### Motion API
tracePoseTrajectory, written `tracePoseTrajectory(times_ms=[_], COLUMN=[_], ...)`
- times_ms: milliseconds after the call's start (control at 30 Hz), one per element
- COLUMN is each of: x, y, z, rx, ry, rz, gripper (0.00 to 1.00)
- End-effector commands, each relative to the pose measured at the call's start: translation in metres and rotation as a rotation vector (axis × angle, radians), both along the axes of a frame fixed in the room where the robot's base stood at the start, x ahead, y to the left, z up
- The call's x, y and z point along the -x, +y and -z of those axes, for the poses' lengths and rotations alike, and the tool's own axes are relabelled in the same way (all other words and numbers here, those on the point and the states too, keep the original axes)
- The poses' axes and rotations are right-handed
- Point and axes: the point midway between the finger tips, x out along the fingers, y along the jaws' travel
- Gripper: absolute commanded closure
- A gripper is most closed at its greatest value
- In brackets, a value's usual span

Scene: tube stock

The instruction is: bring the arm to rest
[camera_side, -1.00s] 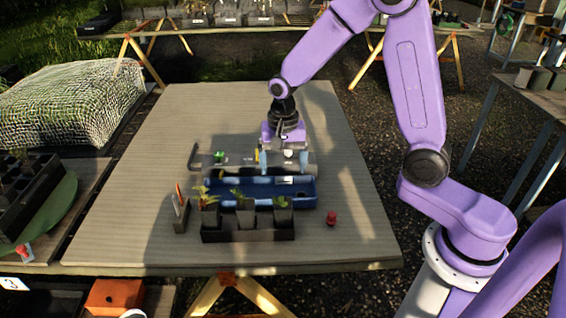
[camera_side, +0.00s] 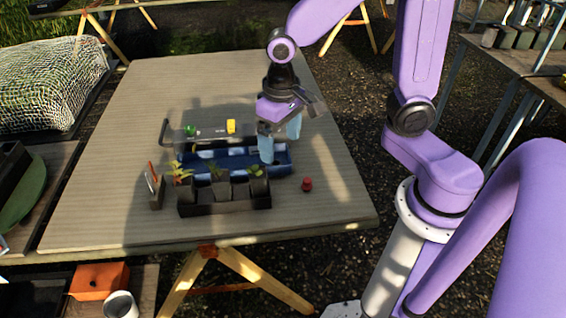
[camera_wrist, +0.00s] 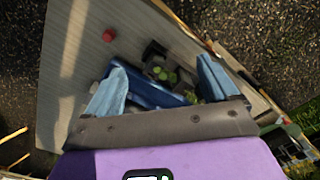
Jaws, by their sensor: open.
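My gripper (camera_side: 280,143) is open, with two pale blue fingers pointing down over the right end of a blue tray (camera_side: 283,172). Nothing shows between the fingers in the side view. In the wrist view my gripper (camera_wrist: 160,72) has its fingers spread wide, with the blue tray (camera_wrist: 150,92) and green plants (camera_wrist: 165,74) seen below between them. The side view does not settle how high the fingertips are above the tray.
A black tray (camera_side: 225,203) with several potted plants stands in front of the blue tray. A small red object (camera_side: 307,185) lies at its right. A green piece (camera_side: 190,130) and a yellow piece (camera_side: 231,126) sit behind. The table (camera_side: 110,150) is clear at left.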

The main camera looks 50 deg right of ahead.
Motion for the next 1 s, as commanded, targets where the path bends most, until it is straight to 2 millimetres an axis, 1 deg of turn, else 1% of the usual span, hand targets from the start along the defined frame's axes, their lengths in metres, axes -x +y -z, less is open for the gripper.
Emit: tracePoseTrajectory(times_ms=[33,267,500,600,700,800,1000], x=[0.012,0.064,0.119,0.137,0.150,0.158,0.162], y=[0.000,-0.005,-0.017,-0.023,-0.028,-0.031,-0.032], z=[-0.004,-0.016,-0.025,-0.028,-0.029,-0.030,-0.030], rx=[-0.002,-0.002,-0.004,-0.004,-0.005,-0.003,-0.003], ry=[-0.004,-0.010,-0.017,-0.018,-0.021,-0.021,-0.021], rz=[-0.074,-0.424,-0.783,-0.907,-0.999,-1.054,-1.081], gripper=[0.13,0.13,0.13,0.13,0.13,0.13,0.13])
